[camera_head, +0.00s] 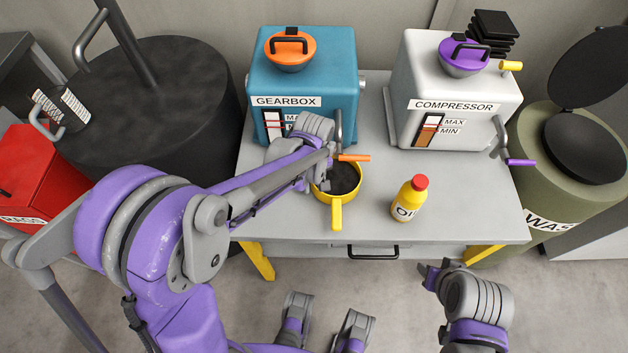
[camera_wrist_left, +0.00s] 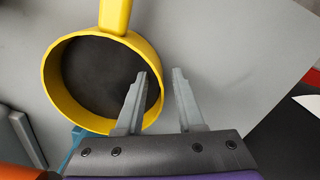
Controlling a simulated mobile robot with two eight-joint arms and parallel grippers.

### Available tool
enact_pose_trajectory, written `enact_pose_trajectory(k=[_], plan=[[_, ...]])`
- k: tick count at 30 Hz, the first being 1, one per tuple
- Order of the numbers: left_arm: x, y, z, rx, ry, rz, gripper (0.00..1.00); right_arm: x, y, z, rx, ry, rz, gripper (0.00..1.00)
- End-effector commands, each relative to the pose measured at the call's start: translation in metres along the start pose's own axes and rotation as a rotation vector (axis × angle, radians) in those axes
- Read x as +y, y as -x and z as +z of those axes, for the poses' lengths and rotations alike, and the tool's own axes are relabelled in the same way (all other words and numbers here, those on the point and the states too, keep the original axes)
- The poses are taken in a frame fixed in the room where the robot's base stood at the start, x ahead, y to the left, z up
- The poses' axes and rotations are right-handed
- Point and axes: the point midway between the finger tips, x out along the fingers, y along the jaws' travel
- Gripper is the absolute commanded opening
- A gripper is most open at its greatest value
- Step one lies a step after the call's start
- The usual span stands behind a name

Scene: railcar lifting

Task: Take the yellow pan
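The yellow pan (camera_head: 322,194) stands on the grey table in front of the blue gearbox, its handle (camera_head: 337,214) pointing toward me. Its inside is dark; I cannot tell whether it is liquid or the bare bottom. My left gripper (camera_head: 312,178) is at the pan's left side, partly hidden by its own arm. In the left wrist view the pan (camera_wrist_left: 52,88) lies under the open fingers of the left gripper (camera_wrist_left: 161,74). One finger overlaps the pan's inside and the other is outside the rim. My right gripper (camera_head: 431,277) is away from the pan, in front of the table.
The gearbox (camera_head: 340,75) with an orange-handled valve (camera_head: 353,158) stands close behind the pan. An oil bottle (camera_head: 409,199) is right of it. A white compressor (camera_head: 455,90) stands at the back right. The table (camera_head: 470,215) is clear at its front right.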

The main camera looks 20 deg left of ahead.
Motion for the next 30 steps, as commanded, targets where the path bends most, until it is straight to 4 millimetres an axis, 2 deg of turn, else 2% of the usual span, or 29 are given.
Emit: enact_pose_trajectory(k=[2,8,9,30], plan=[[0.0000,0.0002,0.0000,0.000,0.000,0.000,0.37,0.0000,0.0001,0.0000,0.000,0.000,0.000,0.45],[0.0000,0.0003,0.0000,0.000,0.000,0.000,0.03,0.0000,0.0000,0.0000,0.000,0.000,0.000,0.45],[0.0000,0.0004,0.0000,0.000,0.000,0.000,0.00,0.0000,0.0000,0.0000,0.000,0.000,0.000,0.45],[0.0001,0.0005,0.0001,0.000,0.000,0.000,0.00,0.0000,0.0000,0.0000,0.000,0.000,0.000,0.45]])
